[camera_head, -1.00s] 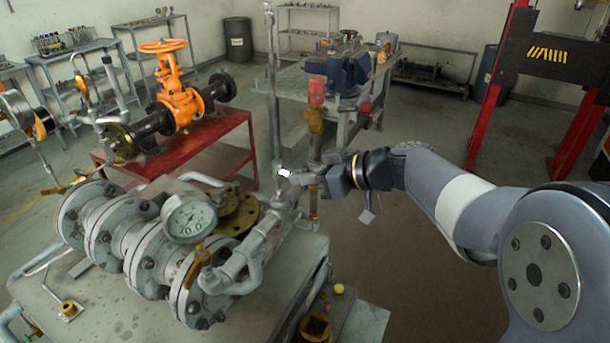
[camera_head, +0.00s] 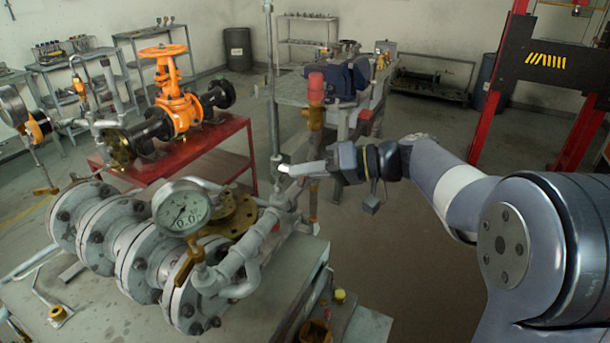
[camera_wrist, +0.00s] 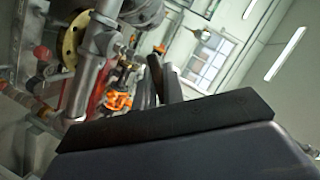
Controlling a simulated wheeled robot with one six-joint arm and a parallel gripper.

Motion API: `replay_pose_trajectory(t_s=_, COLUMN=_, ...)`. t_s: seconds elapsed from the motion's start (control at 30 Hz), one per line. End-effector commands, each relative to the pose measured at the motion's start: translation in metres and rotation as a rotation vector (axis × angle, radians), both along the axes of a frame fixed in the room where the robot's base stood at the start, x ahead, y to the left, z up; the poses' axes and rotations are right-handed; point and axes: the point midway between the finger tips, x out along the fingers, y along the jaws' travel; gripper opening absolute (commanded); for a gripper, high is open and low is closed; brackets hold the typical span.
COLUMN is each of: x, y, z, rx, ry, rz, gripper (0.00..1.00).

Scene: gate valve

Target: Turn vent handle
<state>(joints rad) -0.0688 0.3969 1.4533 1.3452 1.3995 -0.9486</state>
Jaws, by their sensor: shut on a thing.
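My gripper (camera_head: 286,169) reaches in from the right, roughly level. Its fingertips are shut at the slim grey vertical pipe (camera_head: 270,80), just above the grey pipe fitting (camera_head: 283,195). The vent handle is not clearly visible; a small bright part shows at the fingertips, and I cannot tell its shape. In the wrist view, my dark gripper fingers (camera_wrist: 160,80) are close together, and what they hold is hidden. A grey pipe (camera_wrist: 88,80) stands to their left there.
A pressure gauge (camera_head: 182,208) and grey flanged pipework (camera_head: 150,250) lie left of my gripper. An orange valve (camera_head: 176,100) stands on a red table (camera_head: 215,135) behind. A workbench (camera_head: 290,85) is further back. Open floor (camera_head: 410,245) lies below my arm.

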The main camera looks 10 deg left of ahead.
Motion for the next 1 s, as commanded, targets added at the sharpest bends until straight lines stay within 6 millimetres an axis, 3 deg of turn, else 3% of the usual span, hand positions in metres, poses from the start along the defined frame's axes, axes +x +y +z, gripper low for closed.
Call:
replay_pose_trajectory(t_s=0.6, x=0.0019, y=-0.0006, z=-0.0024, rx=0.181, ry=0.518, rz=-0.002, gripper=0.00)
replay_pose_trajectory(t_s=1.0, x=0.0019, y=-0.0007, z=-0.0035, rx=0.241, ry=0.690, rz=-0.002, gripper=0.00)
